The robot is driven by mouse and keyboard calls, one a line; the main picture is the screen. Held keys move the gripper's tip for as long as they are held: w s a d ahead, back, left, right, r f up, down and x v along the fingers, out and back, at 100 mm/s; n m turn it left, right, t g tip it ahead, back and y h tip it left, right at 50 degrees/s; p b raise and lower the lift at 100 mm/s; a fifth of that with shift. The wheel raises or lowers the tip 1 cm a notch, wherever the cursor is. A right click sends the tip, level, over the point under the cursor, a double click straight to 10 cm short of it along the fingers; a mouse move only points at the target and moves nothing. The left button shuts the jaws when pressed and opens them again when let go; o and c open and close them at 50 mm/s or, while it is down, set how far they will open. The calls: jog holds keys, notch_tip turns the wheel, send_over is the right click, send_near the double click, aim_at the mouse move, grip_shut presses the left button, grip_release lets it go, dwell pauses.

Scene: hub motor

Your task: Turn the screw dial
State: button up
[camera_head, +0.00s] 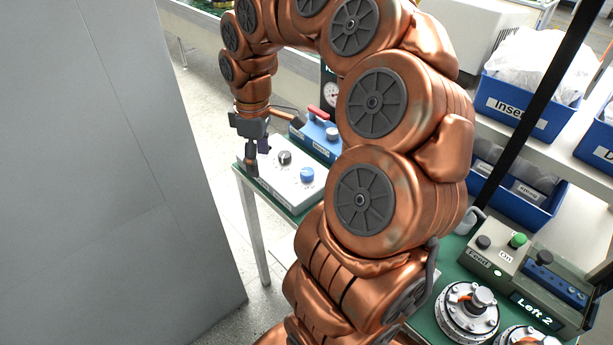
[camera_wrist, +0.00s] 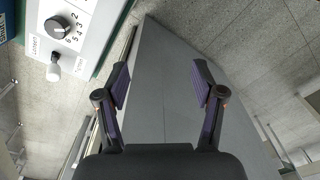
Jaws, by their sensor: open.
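A white control box (camera_head: 282,187) stands on a green-topped bench. On it are a black dial (camera_head: 284,158) and a blue knob (camera_head: 307,175). The wrist view shows the black dial (camera_wrist: 57,27) with numbers around it at the upper left, and a small white switch or knob (camera_wrist: 54,70) below it. My gripper (camera_head: 258,158) is over the box's left end, left of the black dial. In the wrist view my gripper (camera_wrist: 160,78) is open, with nothing between its fingers.
A blue device (camera_head: 318,138) with a red handle stands behind the white box. A grey panel (camera_head: 110,170) fills the left. A Feed/On button box (camera_head: 487,257) and metal hub parts (camera_head: 468,311) are at lower right. Blue bins (camera_head: 525,108) sit on shelves at right.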

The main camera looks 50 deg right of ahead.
jog(key=w+d+f+b, duration=0.1)
jog(key=d+f, duration=0.3)
jog(key=d, duration=0.4)
jog(key=b, duration=0.1)
send_over(307, 171)
notch_tip(307, 171, down, 4)
jog(key=shift+r, duration=0.1)
jog(key=shift+f+p, duration=0.3)
jog(key=shift+f, duration=0.45)
jog(key=shift+f+p, duration=0.9)
jog(key=shift+f, duration=2.3)
jog(key=shift+c, duration=0.4)
jog(key=c, duration=1.1)
jog(key=shift+o, duration=0.2)
